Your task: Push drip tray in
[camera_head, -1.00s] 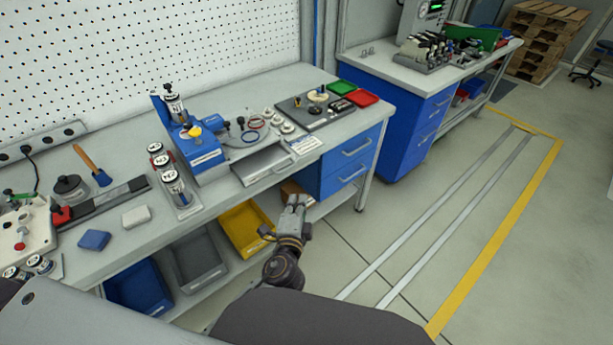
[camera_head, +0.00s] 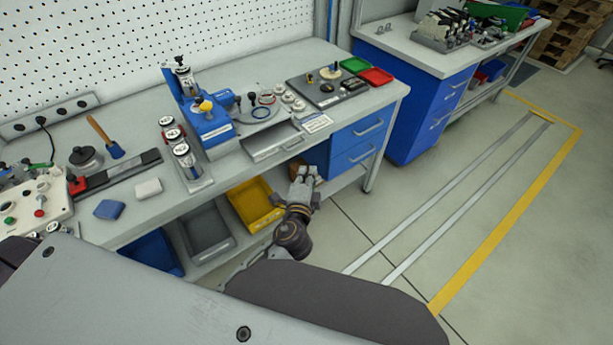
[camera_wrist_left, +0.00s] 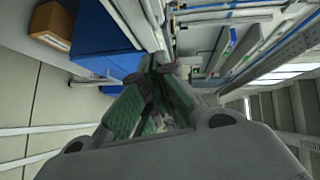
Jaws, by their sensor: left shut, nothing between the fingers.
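The drip tray (camera_head: 272,143) is a flat grey metal tray at the front of the blue machine (camera_head: 207,128). It sticks out toward the front edge of the workbench (camera_head: 232,172), and its inside shows from above. My left gripper (camera_head: 304,174) is shut and empty. In the head view it shows just below the tray's right front corner, in front of the bench edge and apart from the tray. In the left wrist view the shut fingers (camera_wrist_left: 160,68) point toward the bench front; I cannot make out the tray there. My right gripper is not in view.
A blue drawer unit (camera_head: 352,148) is under the bench, right of my left gripper; it also shows in the wrist view (camera_wrist_left: 100,45). A yellow bin (camera_head: 252,203) and a grey bin (camera_head: 208,232) sit below the bench. The floor at right is clear.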

